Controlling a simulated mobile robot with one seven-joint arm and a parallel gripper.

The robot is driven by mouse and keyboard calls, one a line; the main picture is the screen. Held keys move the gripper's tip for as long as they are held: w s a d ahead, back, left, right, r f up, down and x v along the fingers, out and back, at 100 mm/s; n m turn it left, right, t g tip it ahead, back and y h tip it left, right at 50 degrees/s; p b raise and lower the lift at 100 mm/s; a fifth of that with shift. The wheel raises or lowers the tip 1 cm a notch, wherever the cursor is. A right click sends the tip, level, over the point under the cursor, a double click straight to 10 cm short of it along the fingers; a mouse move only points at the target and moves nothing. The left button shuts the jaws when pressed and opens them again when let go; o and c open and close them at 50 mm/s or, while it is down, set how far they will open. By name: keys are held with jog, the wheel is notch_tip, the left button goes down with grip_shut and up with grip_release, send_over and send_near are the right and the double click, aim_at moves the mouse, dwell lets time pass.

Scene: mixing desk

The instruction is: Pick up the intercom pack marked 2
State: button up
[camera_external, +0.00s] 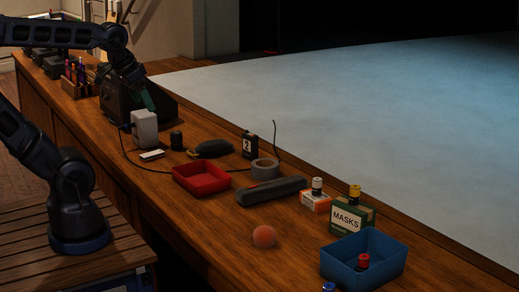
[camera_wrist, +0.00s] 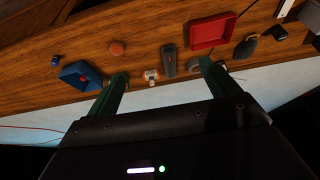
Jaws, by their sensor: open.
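My gripper (camera_external: 147,98) is at the left of the external view, above the desk near the white box, well away from the pack. Its green fingers (camera_wrist: 162,72) are spread apart with nothing held between them in the wrist view.
A dark blower-shaped thing (camera_external: 210,149) lies left of the pack, and a red tray (camera_external: 202,180) stands in front. A grey bar (camera_external: 271,191), a MASKS box (camera_external: 349,219), a blue tray (camera_external: 362,258) and an orange ball (camera_external: 264,237) lie to the right. A cable crosses the desk.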

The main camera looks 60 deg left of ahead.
aim_at(248, 136)
jog(key=w+a+f+m+t+y, duration=0.15)
jog(key=w+a+f+m, duration=0.35)
jog(key=w, duration=0.7)
jog(key=w+a+f+m+t+y, duration=0.1)
jog(key=w+a+f+t, duration=0.15)
jog(key=w+a, duration=0.65)
jog(key=w+a+f+m+t+y, duration=0.1)
jog(key=w+a+f+m, duration=0.25)
jog(key=w, duration=1.05)
jog(key=w+a+f+m+t+y, duration=0.3)
jog(key=w+a+f+m+t, duration=0.1)
jog(key=w+a+f+m, duration=0.7)
notch_tip(248, 136, down, 11)
jog(key=w+a+m+t+h, duration=0.25)
jog(key=m+t+h, duration=0.2)
jog(key=m, duration=0.95)
jog(key=w, duration=0.5)
jog(key=shift+w, duration=0.25)
jog(key=shift+w+a+f, duration=0.1)
jog(key=shift+w+a, duration=0.15)
jog(key=shift+w, duration=1.1)
jog(key=shift+w+a+f, duration=0.1)
jog(key=shift+w+a, duration=0.1)
jog(key=shift+w, duration=1.15)
jog(key=shift+r, duration=0.1)
jog(key=c, duration=1.3)
